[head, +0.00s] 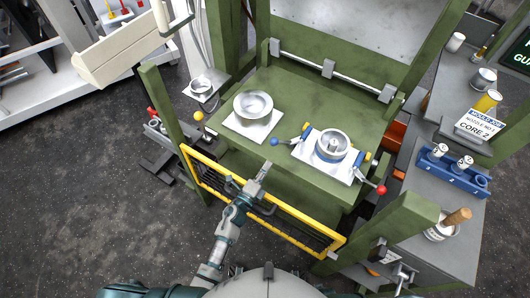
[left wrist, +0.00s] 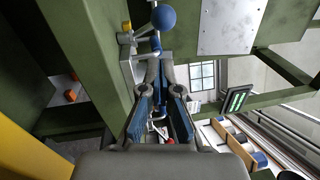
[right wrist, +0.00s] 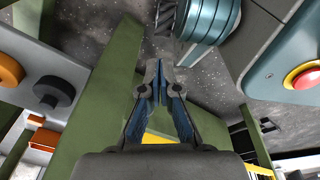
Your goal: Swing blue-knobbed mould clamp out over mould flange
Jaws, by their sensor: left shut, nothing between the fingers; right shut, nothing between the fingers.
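The mould (head: 333,146) is a round metal piece with a flange on a white plate, on the right part of the green press table. The blue-knobbed clamp has its blue knob (head: 274,142) pointing left, at the plate's left side. In the left wrist view the blue knob (left wrist: 163,17) shows just beyond the fingertips. A red-knobbed clamp (head: 381,190) sits at the plate's right front. My left gripper (head: 265,166) is shut and empty, a little in front of the blue knob. My right gripper (right wrist: 154,66) is shut and empty beside a green post; I cannot make it out in the head view.
A yellow guard rail (head: 300,246) runs along the table's front edge, below my left gripper. A second metal bowl (head: 253,106) stands on a white plate to the left. A green post (head: 400,222) rises at front right. A red button (right wrist: 303,78) shows in the right wrist view.

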